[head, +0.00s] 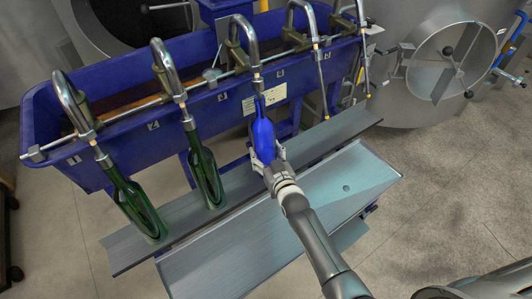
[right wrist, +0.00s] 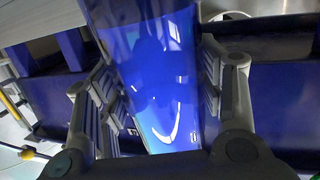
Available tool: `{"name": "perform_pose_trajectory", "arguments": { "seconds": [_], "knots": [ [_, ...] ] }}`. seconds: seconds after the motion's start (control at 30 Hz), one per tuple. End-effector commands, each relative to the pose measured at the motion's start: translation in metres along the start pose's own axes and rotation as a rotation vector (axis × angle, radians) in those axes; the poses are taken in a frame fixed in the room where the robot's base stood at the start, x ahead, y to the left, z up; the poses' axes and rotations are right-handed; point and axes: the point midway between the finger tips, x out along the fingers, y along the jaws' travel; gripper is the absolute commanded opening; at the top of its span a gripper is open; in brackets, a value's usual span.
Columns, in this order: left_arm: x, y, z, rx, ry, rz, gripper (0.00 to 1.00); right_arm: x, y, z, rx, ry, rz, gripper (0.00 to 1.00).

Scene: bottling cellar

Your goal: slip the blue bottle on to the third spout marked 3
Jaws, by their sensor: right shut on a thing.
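The blue bottle (head: 263,136) stands roughly upright below the third spout (head: 244,48), with its neck at the spout's lower tip. I cannot tell whether the neck is around the tip or just under it. My right gripper (head: 267,161) is shut on the bottle's lower body, just above the grey ledge. In the right wrist view the blue bottle (right wrist: 160,80) fills the space between the two fingers; its neck and the spout are out of that view. My left gripper is not in view.
Green bottles hang on the first (head: 136,204) and second (head: 204,169) spouts. The fourth (head: 299,24) and fifth spouts carry no bottle. A blue trough (head: 115,143) stands behind. A grey ledge (head: 182,216) and a tray (head: 225,262) lie in front. A steel tank (head: 425,105) stands at right.

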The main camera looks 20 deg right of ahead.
Motion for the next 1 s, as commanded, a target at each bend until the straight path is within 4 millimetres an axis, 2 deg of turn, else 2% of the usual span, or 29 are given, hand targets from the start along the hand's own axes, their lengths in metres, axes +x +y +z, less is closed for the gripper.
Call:
{"name": "perform_pose_trajectory", "arguments": {
  "seconds": [0.17, 0.2, 0.37, 0.77, 0.87, 1.0],
  "knots": [
    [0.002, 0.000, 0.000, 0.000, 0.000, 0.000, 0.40, 0.001, 0.000, 0.000, 0.000, 0.006, 0.000, 0.17],
    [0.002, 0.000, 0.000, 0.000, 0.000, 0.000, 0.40, 0.001, 0.000, 0.000, 0.000, 0.007, 0.000, 0.65],
    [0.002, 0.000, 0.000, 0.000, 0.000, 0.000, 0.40, 0.000, 0.000, 0.001, 0.000, 0.004, 0.000, 0.86],
    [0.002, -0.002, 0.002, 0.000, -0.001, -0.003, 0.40, -0.003, 0.000, 0.005, 0.000, -0.006, 0.000, 0.87],
    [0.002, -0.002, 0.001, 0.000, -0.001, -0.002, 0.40, -0.009, 0.000, 0.005, 0.000, -0.004, 0.000, 0.87],
    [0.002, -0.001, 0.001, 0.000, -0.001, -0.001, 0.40, -0.029, 0.000, 0.005, 0.000, -0.004, 0.000, 0.87]
  ]
}}
